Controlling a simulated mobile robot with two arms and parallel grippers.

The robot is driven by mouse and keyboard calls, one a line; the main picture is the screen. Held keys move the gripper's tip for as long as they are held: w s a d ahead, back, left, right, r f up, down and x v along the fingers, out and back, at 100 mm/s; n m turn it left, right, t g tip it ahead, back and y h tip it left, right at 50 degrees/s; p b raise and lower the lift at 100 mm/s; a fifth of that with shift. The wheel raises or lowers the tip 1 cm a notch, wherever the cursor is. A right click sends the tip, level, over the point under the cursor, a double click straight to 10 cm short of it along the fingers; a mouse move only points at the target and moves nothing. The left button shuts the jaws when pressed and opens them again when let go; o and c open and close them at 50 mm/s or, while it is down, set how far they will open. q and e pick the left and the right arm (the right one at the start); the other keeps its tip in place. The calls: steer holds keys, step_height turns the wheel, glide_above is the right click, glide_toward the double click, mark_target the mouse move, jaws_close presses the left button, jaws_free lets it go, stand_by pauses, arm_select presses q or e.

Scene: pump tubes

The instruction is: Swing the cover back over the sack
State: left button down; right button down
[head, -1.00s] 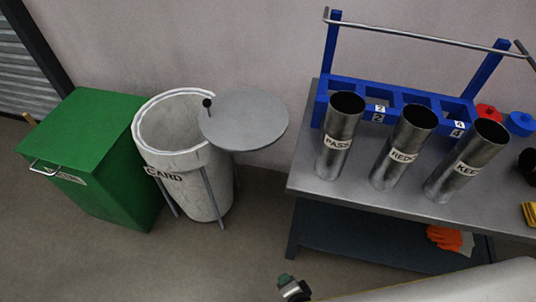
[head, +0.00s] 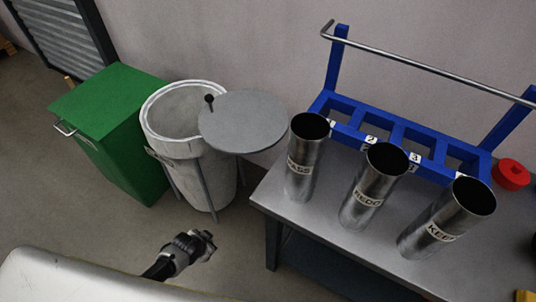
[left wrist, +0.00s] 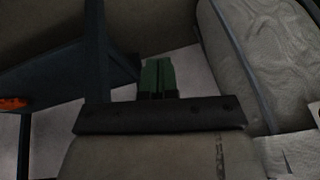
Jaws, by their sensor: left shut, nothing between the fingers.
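The sack (head: 205,175) is a pale round bag with a white rim (head: 150,108), held on a stand with thin grey legs. Its mouth is mostly uncovered. The cover (head: 245,121) is a flat grey disc, swung out to the right and overlapping only the right edge of the rim. A black knob (head: 209,99) stands at the cover's left edge. My left gripper (head: 208,242) is in front of the sack and below it in the head view, apart from the cover. Its green fingertips (left wrist: 158,75) are together and empty in the left wrist view. My right gripper is out of view.
A green bin (head: 120,125) stands left of the sack. A steel table (head: 325,225) on the right carries several metal tubes (head: 304,165) and a blue rack (head: 400,135). The table's left corner is close to the cover. Floor is clear before the sack.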

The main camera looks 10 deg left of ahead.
arm_select(q)
steer(key=w+d+r+m+t+h, duration=0.1)
steer(key=w+d+r+m, duration=0.15)
steer(key=w+r, duration=0.8)
steer(key=w+d+r+m+h, duration=0.1)
steer(key=d+r+m, duration=0.2)
steer(key=r, duration=0.7)
steer(key=w+d+r+m+h, duration=0.1)
steer(key=d+r+m, duration=0.2)
steer(key=r, duration=0.7)
steer(key=shift+d+r+t, duration=0.15)
steer(key=shift+d+t, duration=0.15)
steer(key=shift+d, duration=0.05)
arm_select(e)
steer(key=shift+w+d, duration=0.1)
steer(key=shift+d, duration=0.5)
